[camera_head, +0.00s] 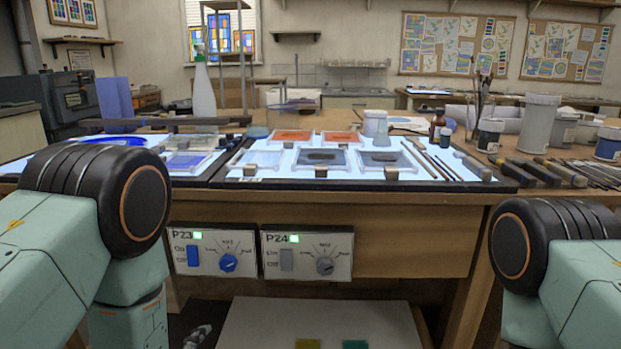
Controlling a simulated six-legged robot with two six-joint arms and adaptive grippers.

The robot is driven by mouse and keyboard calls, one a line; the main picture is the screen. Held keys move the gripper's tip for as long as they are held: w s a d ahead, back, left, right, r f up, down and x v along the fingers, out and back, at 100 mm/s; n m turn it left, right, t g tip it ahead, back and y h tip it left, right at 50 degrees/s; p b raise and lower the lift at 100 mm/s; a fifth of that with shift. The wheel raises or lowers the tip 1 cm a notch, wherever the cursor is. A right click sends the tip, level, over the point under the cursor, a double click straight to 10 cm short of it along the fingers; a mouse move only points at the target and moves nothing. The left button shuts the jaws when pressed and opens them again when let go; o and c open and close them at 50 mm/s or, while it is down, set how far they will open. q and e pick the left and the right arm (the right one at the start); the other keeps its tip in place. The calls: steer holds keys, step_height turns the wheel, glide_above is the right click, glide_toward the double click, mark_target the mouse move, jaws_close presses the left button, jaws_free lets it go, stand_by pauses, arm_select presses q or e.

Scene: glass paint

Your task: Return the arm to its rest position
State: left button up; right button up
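My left arm (110,230) comes in from the lower left, with its dark round joint in front of the workbench's left side. My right arm (560,260) comes in from the lower right, with its dark joint in front of the bench's right end. Both arms point down and out of the picture. Neither gripper shows clearly; a small dark part low at the left, beside the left arm, is too indistinct to name.
A wooden workbench (400,235) holds a lit panel with several glass panes, brushes, jars and tools. Its front bears control boxes P23 (208,251) and P24 (307,252), both with green lights. A pale board (380,318) lies below. A white spray bottle (204,92) stands at the back left.

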arm_select(q)
steer(key=s+a+f+n+g, duration=0.2)
steer(key=s+f+n+g, duration=0.75)
steer(key=s, duration=0.55)
steer(key=s+f+n+g+p, duration=0.1)
steer(key=s+n+g, duration=0.1)
steer(key=s, duration=0.6)
steer(key=s+f+n+g, duration=0.1)
steer(key=s+n, duration=0.3)
steer(key=s, duration=0.5)
steer(key=shift+s+a+f+g+p, duration=0.25)
steer(key=shift+a+f+g+p, duration=0.15)
steer(key=shift+g, duration=0.15)
